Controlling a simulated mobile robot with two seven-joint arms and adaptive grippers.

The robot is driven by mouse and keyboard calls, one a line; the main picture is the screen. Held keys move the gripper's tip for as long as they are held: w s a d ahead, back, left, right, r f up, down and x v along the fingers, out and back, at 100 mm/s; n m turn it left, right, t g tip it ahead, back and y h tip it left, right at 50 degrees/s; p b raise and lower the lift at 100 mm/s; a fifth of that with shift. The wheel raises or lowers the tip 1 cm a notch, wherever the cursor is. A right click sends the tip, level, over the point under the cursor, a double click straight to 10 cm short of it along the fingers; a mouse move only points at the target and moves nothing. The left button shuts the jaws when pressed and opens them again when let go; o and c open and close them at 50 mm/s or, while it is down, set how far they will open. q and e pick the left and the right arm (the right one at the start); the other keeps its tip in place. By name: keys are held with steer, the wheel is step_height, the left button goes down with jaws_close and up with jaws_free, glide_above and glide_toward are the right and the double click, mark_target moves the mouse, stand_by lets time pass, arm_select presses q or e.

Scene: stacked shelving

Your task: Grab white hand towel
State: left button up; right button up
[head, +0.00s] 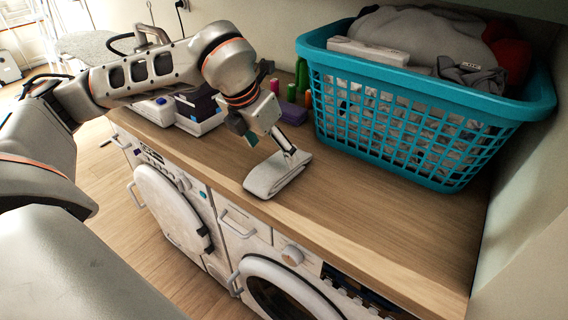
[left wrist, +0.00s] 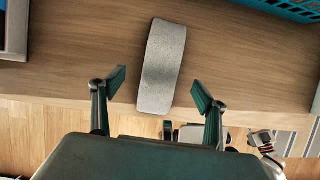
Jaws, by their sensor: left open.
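The white hand towel (head: 272,178) lies folded flat on the wooden counter near its front edge. In the left wrist view the towel (left wrist: 163,62) is a pale strip, slightly tilted, with its near end between the fingers. My left gripper (head: 272,148) is open above the towel in the head view. In the left wrist view the two fingers of the left gripper (left wrist: 158,88) stand apart on either side of the towel, with gaps visible on both sides. I cannot tell the exact height between fingertips and towel. My right gripper is not in view.
A teal laundry basket (head: 415,92) full of cloth stands at the back right. Boxes (head: 198,108) and small coloured bottles (head: 291,92) stand behind the arm. White washing machines (head: 243,228) are below the counter (head: 375,215), which is bare to the towel's right.

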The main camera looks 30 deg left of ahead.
mark_target(279, 162)
arm_select(q)
steer(key=x, duration=0.6)
steer(key=shift+d, duration=0.2)
steer(key=shift+c, duration=0.5)
steer(key=c, duration=1.1)
